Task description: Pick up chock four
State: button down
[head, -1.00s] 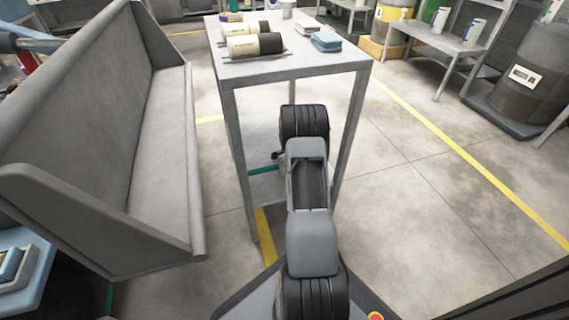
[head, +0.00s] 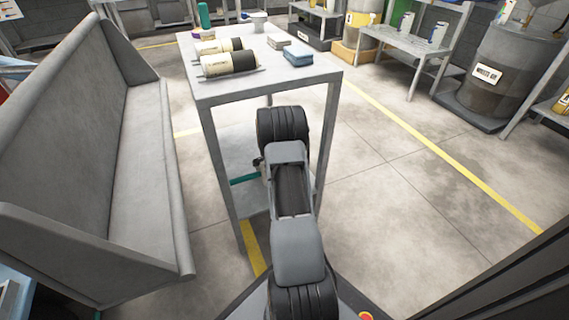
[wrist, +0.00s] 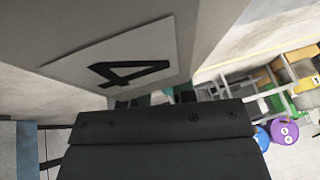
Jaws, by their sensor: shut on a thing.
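In the wrist view, a pale grey body with a white plate marked with a black 4 (wrist: 125,68), which I take to be chock four, fills the upper left close to the camera. The dark block with screws along the bottom is part of my gripper (wrist: 160,125); it is shut on this grey body. The contact and the fingertips are not clearly visible. In the head view my arm reaches down in front of the metal table, and it hides my gripper and the chock.
A long grey bench (head: 135,185) is at the left. Drums (head: 505,70) and a low bench (head: 395,40) stand at the right back. The floor at right is clear.

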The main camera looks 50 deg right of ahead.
jog(key=s+a+b, duration=0.1)
jog(key=s+a, duration=0.2)
jog(key=s, duration=0.4)
jog(key=s+a+b, duration=0.1)
jog(key=s+a, duration=0.2)
jog(key=s, duration=0.5)
jog(key=shift+s, duration=0.2)
jog(key=shift+s+a+f, duration=0.1)
